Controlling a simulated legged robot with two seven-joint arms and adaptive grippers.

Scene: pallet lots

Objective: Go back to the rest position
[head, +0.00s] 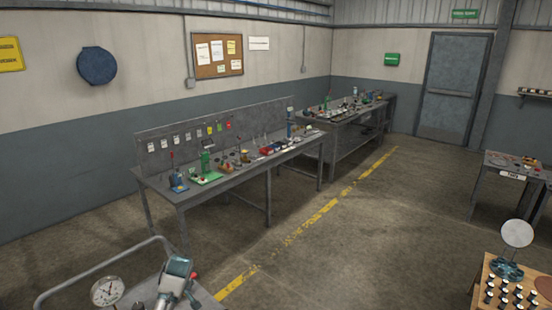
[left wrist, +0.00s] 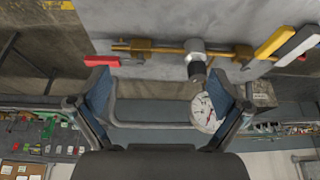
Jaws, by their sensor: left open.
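My left gripper (left wrist: 160,82) is open in the left wrist view, with two blue-padded fingers set wide apart. No object is held between them. Beyond the fingers are a bent grey rail (left wrist: 150,123) and a round white gauge (left wrist: 205,112). The gauge is partly covered by the right-hand finger. In the head view the gauge (head: 107,291) and the rail (head: 98,268) are at the bottom left.
A long workbench (head: 180,193) with several small items is along the wall, with another bench (head: 345,122) beyond. A wooden board (head: 510,294) is at bottom right. The middle floor (head: 340,240) is clear.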

